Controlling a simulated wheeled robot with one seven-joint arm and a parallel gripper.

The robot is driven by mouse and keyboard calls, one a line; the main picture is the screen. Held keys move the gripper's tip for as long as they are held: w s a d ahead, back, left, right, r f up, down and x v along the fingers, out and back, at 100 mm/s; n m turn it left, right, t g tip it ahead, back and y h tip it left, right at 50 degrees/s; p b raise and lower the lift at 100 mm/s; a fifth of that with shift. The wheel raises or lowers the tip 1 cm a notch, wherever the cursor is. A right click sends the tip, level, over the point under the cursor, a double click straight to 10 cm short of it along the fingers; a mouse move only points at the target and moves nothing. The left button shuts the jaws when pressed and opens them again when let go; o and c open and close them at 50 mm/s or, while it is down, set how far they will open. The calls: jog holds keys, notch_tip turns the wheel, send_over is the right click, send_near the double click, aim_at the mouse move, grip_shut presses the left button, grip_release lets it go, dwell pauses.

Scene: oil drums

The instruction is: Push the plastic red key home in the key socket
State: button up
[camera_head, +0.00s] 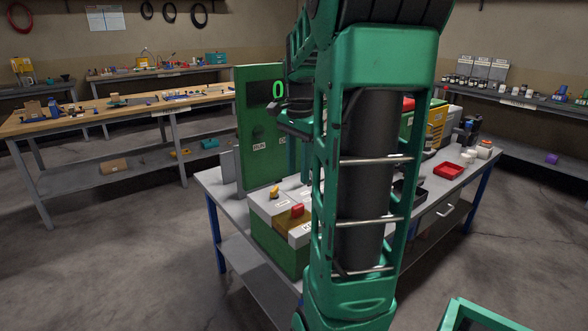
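The small red key (297,210) stands on a brown part of a green box (277,245) with a light grey top, at the near end of the grey workbench. The key socket cannot be made out under it, so I cannot tell how deep the key sits. My green arm fills the middle of the view and hides part of the box and bench. My gripper (304,172) seems to point down behind the arm link, above and beyond the red key. Its fingers are too small and covered to tell whether they are open.
A yellow piece (274,191) sits on the box behind the red key. A green panel (256,120) with a display stands upright behind it. A red tray (448,171) and small items lie on the bench's right. Open floor lies to the left.

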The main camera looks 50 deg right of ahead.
aim_at(298, 205)
notch_tip(298, 205, down, 10)
jog(key=shift+f, duration=0.25)
dwell(0.3)
jog(key=shift+c, duration=0.6)
grip_shut()
jog(key=shift+r, duration=0.5)
jog(key=shift+f, duration=0.45)
dwell(0.8)
jog(key=shift+o, duration=0.5)
grip_release()
